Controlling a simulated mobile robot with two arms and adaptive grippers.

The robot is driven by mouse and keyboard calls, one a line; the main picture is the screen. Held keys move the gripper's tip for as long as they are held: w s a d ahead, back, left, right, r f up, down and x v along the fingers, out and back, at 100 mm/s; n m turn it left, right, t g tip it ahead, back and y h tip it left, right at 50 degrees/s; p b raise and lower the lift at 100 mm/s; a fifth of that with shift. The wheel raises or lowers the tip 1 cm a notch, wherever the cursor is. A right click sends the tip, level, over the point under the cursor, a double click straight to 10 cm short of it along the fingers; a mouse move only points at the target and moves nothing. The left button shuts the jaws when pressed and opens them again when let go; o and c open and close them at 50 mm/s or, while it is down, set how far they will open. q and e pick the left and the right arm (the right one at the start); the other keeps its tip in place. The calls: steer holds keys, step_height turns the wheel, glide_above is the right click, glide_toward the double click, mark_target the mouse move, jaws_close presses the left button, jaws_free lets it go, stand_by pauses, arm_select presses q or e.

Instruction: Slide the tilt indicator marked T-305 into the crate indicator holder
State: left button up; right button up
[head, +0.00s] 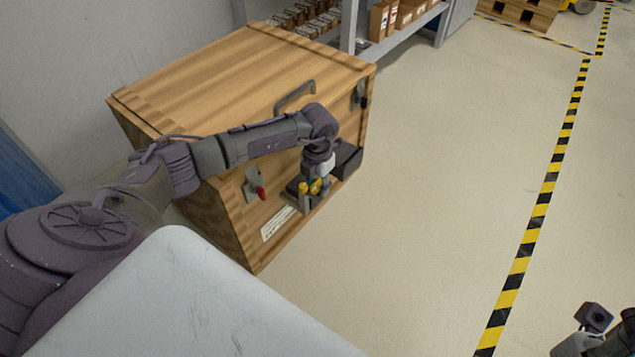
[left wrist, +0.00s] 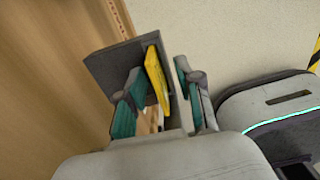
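My left gripper (head: 313,188) is at the front of a wooden crate, low on its face. In the left wrist view its two teal-padded fingers (left wrist: 160,98) stand apart, on either side of a yellow indicator (left wrist: 157,78). A gap shows between the indicator and the right finger; contact on the left side is unclear. The indicator's marking cannot be read. A dark grey holder (left wrist: 108,66) stands behind it. In the head view a dark grey holder (head: 347,160) sits on the crate's face, and small yellow parts show at the gripper.
The wooden crate (head: 225,80) has a grey handle (head: 295,93), a red-tipped lever (head: 258,189) and a white label (head: 278,222). Shelves with boxes (head: 400,20) stand behind it. The floor to the right is clear up to a striped line (head: 540,210). Part of my right arm shows bottom right.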

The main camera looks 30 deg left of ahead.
arm_select(q)
step_height(320, 180, up, 12)
stand_by(0.5)
